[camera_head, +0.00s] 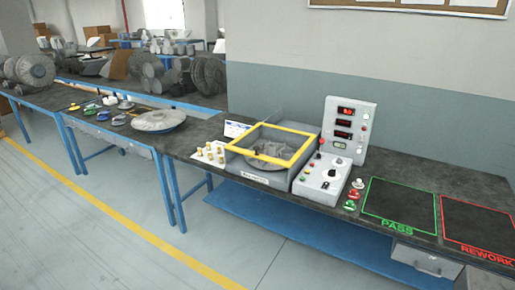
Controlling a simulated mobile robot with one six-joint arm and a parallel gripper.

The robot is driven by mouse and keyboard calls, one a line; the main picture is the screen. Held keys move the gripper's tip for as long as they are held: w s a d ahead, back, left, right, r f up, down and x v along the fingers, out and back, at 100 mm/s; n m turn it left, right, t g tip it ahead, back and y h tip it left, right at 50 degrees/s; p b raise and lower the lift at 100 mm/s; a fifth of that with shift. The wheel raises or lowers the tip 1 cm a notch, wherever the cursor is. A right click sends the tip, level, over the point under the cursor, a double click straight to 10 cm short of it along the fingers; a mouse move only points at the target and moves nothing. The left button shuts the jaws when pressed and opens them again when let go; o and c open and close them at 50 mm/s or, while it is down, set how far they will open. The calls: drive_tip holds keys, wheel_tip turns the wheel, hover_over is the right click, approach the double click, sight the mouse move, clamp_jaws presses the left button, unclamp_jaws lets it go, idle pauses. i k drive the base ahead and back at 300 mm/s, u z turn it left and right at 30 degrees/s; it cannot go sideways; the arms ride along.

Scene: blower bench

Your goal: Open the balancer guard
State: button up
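The balancer (238,166) is a low grey box on the dark bench, near the middle of the picture, with a label on its front. Its guard is a yellow square frame (302,158) that lies down flat over the top of the box. A dark grey round part shows inside through the frame. I cannot make out a handle or a latch on the guard. My gripper is not in view.
A grey control panel (318,182) with knobs and an upright display box (348,118) with red digits stand right of the balancer. A white tray of brass pieces (208,155) sits left. Green PASS (398,206) and red REWORK (480,228) areas are bare. Open floor lies in front.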

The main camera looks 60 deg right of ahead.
sight(230, 146)
drive_tip(key=z, duration=0.1)
drive_tip(key=i, duration=0.95)
drive_tip(key=u, duration=0.05)
